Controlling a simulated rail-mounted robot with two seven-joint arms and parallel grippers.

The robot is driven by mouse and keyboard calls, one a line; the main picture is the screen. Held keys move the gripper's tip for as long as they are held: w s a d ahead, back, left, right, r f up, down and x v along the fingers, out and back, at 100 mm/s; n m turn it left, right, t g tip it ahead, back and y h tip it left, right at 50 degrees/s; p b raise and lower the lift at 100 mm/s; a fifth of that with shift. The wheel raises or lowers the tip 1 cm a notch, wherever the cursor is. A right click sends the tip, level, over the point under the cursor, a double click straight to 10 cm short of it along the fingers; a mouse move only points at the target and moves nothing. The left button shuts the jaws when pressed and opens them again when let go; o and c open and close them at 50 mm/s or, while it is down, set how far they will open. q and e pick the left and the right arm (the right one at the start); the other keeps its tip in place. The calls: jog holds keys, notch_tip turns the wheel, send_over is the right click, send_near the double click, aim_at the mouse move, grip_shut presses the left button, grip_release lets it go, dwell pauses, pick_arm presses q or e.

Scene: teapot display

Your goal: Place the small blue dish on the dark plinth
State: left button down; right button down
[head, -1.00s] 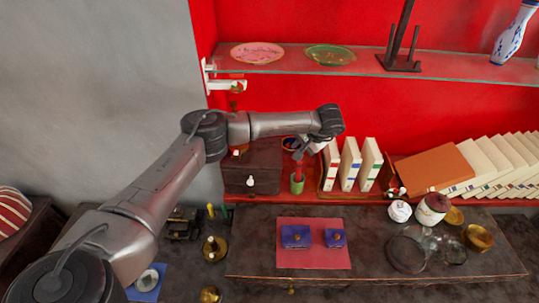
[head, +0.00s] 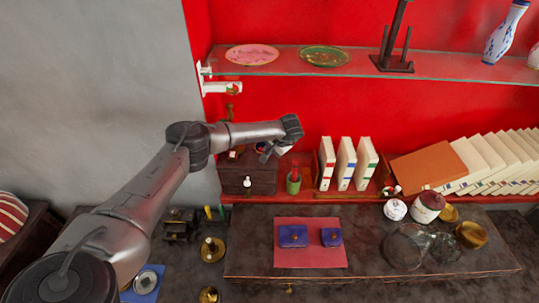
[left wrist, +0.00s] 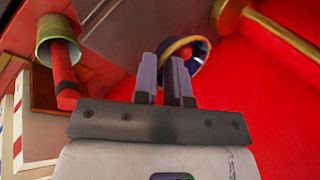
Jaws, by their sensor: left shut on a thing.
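The small blue dish (left wrist: 201,50) has a gold rim and shows in the left wrist view at my left gripper's fingertips (left wrist: 163,68). The fingers are shut on its rim, and it looks tilted. In the head view my left gripper (head: 268,152) is above the right part of a dark box with a white knob (head: 262,184), which seems to be the dark plinth. The dish is mostly hidden there by the gripper and wrist. A dark grey face (left wrist: 118,35), probably the box, shows beyond the fingers. Contact between dish and box cannot be told. My right gripper is not in view.
A green pot (head: 293,186) with a red item stands just right of the box, and upright books (head: 345,165) stand beyond it. A glass shelf (head: 370,70) runs above. A brass stand (left wrist: 232,12) is near the fingers in the wrist view.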

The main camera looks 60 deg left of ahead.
aim_at(269, 161)
pick_arm(q)
notch_tip(269, 161, down, 3)
jog(key=shift+r, duration=0.1)
jog(key=c, duration=1.4)
grip_release()
jog(key=shift+c, duration=0.2)
